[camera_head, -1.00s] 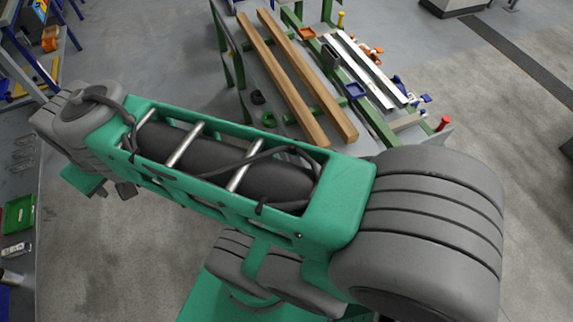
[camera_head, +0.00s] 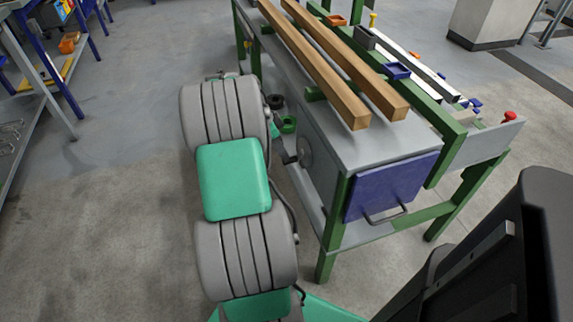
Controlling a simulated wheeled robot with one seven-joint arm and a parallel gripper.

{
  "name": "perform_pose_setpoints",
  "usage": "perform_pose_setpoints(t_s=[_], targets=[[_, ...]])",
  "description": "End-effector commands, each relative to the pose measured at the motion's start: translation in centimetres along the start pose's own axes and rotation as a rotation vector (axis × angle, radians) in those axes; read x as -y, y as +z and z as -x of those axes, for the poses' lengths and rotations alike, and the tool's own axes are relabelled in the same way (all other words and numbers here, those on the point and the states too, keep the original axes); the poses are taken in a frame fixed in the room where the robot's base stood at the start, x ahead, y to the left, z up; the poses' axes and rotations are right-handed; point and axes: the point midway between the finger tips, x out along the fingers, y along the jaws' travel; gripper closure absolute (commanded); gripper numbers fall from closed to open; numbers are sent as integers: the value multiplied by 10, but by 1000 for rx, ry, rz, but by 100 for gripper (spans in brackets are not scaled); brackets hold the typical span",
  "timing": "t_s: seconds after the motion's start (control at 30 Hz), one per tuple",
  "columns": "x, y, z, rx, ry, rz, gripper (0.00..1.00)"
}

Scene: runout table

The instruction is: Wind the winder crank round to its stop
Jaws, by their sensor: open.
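A grey round disc (camera_head: 304,151) sits on the left side of the runout table (camera_head: 365,150), just right of my arm. It may be the winder's hub. A small dark piece (camera_head: 289,156) shows beside the disc. I cannot tell whether it is the crank or a part at my arm's end. My arm covers the space to the left of it. No crank handle is clearly visible, so its angle cannot be read. My gripper cannot be made out in the view; the arm's grey and green joints hide what lies beyond them.
A blue panel with a bar handle (camera_head: 392,187) is on the table's near end. A red knob (camera_head: 510,116) stands at the right corner. Open floor (camera_head: 100,220) lies left.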

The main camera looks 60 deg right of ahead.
Motion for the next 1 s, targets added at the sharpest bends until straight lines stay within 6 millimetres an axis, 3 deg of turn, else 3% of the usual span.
perform_pose_setpoints(t_s=[0.1,0.23,0.6,1.0], targets=[[-1,1,-26,1,3,2,55],[0,1,-47,1,1,3,55],[0,1,-56,1,-2,5,56],[0,1,-56,1,-2,6,89]])
